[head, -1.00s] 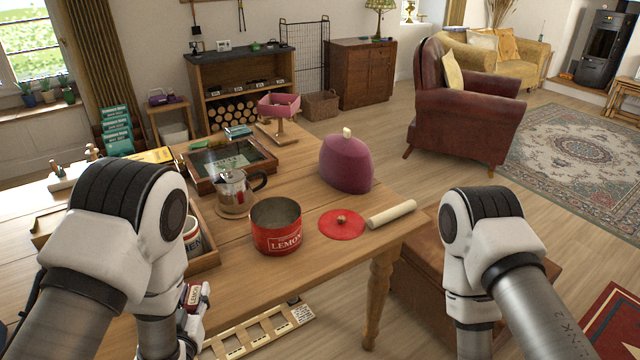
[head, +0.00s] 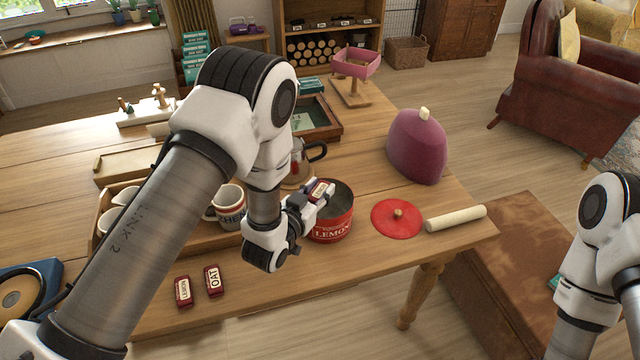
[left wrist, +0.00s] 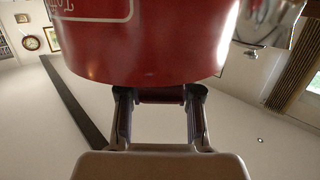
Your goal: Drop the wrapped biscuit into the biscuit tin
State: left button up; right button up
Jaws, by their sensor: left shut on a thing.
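The biscuit tin (head: 333,228) is a round red tin with "LEMON" on its side. It stands open on the wooden table in the head view, and its red wall (left wrist: 140,45) fills the top of the left wrist view. My left gripper (head: 318,192) is shut on a small dark-red wrapped biscuit (head: 321,189) with a pale label. It is at the tin's near-left rim; I cannot tell whether the biscuit is over the opening. The biscuit (left wrist: 160,95) shows between the fingers in the left wrist view. My right gripper is out of view.
A red round lid (head: 396,218) and a pale rolling pin (head: 456,218) lie right of the tin. A glass pot and mugs (head: 229,205) stand left. Two other wrapped biscuits, lemon (head: 183,291) and oat (head: 212,280), lie near the front edge. A purple cosy (head: 417,150) stands behind.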

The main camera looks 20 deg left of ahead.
pick_arm(q)
jog(key=shift+w+f, duration=0.1)
jog(key=shift+f, duration=0.55)
jog(key=shift+s+r, duration=0.2)
jog(key=o, duration=1)
jog(key=shift+f, duration=0.1)
jog(key=shift+c, duration=0.2)
jog(key=v, duration=1.2)
